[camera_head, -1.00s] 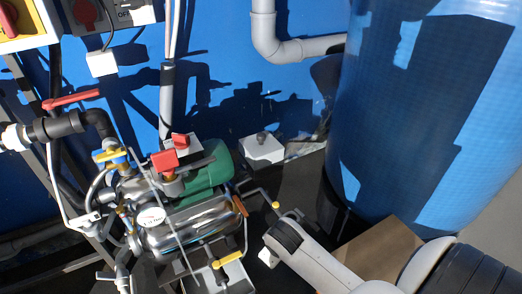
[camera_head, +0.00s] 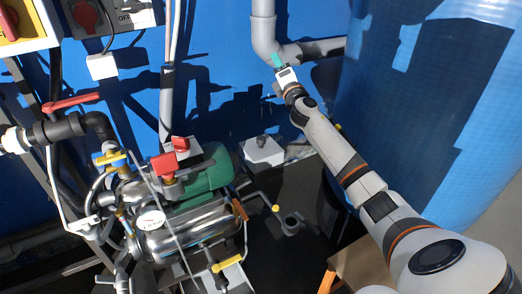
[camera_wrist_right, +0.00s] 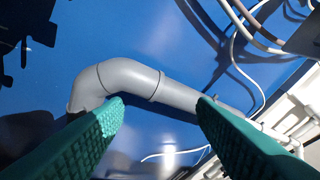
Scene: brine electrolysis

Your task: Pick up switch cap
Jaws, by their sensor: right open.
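My right gripper (camera_head: 279,62) is raised in front of the blue wall, near a bent grey pipe. In the right wrist view its green ribbed fingers (camera_wrist_right: 161,103) are spread apart with nothing between them. The grey pipe elbow (camera_wrist_right: 105,82) shows beyond them. I cannot tell for sure which part is the switch cap. A red knob (camera_head: 85,13) sits on a dark switch box marked OFF at the upper left. A red cap (camera_head: 180,143) and a larger red block (camera_head: 164,162) stand near the tank. My left gripper is not in view.
A metal tank with a gauge (camera_head: 151,218) and yellow-handled valves (camera_head: 226,261) stands at the lower left. A large blue cylinder (camera_head: 430,110) fills the right. A red-handled pipe (camera_head: 70,101) juts in from the left.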

